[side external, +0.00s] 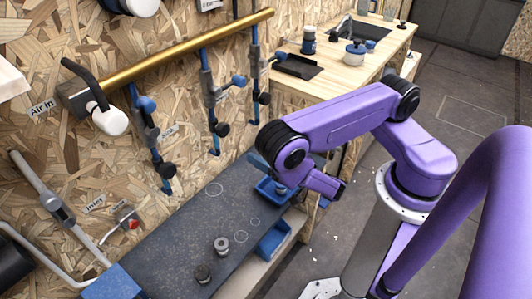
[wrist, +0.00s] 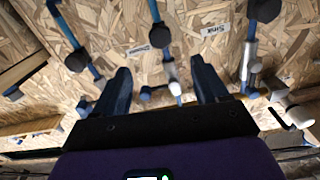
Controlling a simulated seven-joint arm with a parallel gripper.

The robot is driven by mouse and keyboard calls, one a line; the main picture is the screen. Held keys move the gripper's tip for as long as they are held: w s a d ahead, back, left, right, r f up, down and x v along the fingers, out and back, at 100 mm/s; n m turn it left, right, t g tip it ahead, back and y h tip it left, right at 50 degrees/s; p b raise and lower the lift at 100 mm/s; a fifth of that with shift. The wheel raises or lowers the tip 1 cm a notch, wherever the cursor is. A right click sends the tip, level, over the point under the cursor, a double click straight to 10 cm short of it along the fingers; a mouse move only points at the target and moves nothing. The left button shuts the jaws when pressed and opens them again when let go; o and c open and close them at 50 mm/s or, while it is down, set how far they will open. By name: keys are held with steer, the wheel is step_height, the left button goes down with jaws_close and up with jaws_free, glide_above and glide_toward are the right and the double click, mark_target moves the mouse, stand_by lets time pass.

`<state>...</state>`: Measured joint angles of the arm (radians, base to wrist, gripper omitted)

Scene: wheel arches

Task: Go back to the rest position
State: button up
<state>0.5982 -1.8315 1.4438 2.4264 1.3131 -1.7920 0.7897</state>
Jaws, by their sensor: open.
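My gripper (wrist: 162,75) shows in the wrist view with its two dark fingers spread wide apart and nothing between them. Its fingers point toward the wood-chip wall (wrist: 110,30) with its blue pipes and valves. In the side view my purple arm is bent above the right end of the dark worktop (side external: 180,240). The fingers are not clear there, so I cannot tell their exact distance from the wall or worktop.
A blue tray (side external: 265,188) and a second blue bin (side external: 273,238) are at the worktop's right side. Two small round parts, one grey (side external: 221,245) and one dark (side external: 202,273), stand on the worktop. A brass pipe (side external: 180,58) with hanging valves runs along the wall.

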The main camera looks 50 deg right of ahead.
stand_by(0.3)
steer(key=s+a+f+m+g+y, duration=0.1)
steer(key=s+a+f+g, duration=0.15)
steer(key=a+g, duration=0.55)
steer(key=s+a+r+n+g+y, duration=0.3)
steer(key=s+a+r+n+g, duration=0.25)
steer(key=s+g, duration=0.2)
steer(key=s+d+r+n+g+h, duration=0.1)
steer(key=s+d+r+n, duration=0.3)
steer(key=d+r, duration=0.2)
steer(key=s+d+r+n+g+h, duration=0.1)
steer(key=s+d+r+n+h, duration=0.1)
steer(key=s+d+r+n, duration=0.3)
step_height(320, 180, up, 2)
steer(key=shift+d+h, duration=0.3)
steer(key=shift+d, duration=0.85)
